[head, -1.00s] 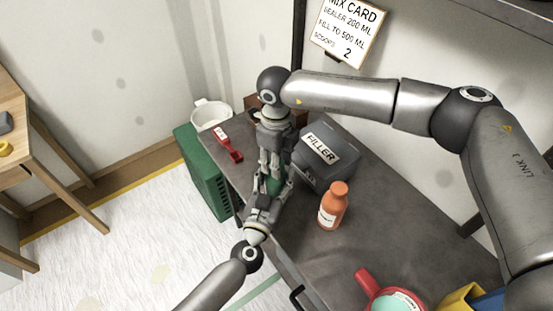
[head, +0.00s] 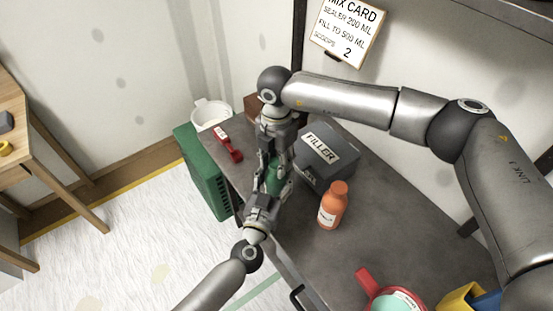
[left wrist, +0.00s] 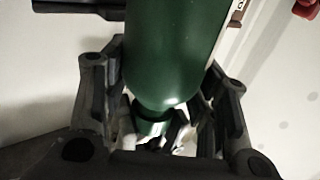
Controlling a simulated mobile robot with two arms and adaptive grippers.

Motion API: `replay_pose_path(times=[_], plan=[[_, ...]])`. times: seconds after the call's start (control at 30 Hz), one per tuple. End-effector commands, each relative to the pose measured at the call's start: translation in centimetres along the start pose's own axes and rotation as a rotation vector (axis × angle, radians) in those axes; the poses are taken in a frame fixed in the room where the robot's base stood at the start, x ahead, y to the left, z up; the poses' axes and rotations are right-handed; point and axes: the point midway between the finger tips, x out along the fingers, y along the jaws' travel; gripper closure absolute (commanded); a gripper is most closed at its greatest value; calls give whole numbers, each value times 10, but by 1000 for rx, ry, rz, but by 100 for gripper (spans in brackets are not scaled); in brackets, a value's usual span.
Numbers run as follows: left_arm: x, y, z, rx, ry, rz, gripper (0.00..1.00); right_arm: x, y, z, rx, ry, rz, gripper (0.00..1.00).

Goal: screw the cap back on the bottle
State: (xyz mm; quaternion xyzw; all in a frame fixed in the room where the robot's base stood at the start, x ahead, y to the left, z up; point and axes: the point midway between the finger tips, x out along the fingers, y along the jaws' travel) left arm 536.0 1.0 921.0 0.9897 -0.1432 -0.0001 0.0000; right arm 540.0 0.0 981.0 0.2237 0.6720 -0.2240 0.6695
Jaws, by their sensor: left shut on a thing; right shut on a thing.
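A green bottle (head: 273,180) is between my two grippers, mostly hidden in the head view. In the left wrist view its body (left wrist: 170,50) fills the upper middle and narrows at the rounded shoulder. My left gripper (head: 268,193) reaches in from below and is shut on the bottle. My right gripper (head: 274,172) comes down from above and is shut on the green cap (left wrist: 151,127) at the bottle's narrow end. I cannot tell how far the cap sits on the thread.
A dark grey FILLER box (head: 325,160) stands close right of the grippers. An orange bottle (head: 333,207) stands upright nearby. A red tool (head: 229,145) and white pot (head: 211,114) lie left. A red-handled mug (head: 390,298) is at the front; the table's middle right is clear.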

Motion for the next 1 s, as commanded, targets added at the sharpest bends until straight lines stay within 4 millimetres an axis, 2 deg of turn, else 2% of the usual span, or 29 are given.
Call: replay_pose_path(times=[0.6,0.8,1.0], plan=[[0,1,0,0,-1,2,100,0,0,0,987,2,5,75],[0,1,0,0,-1,2,100,0,0,1,1128,1,6,75],[0,1,0,0,-1,2,100,0,0,1,1139,1,7,75]])
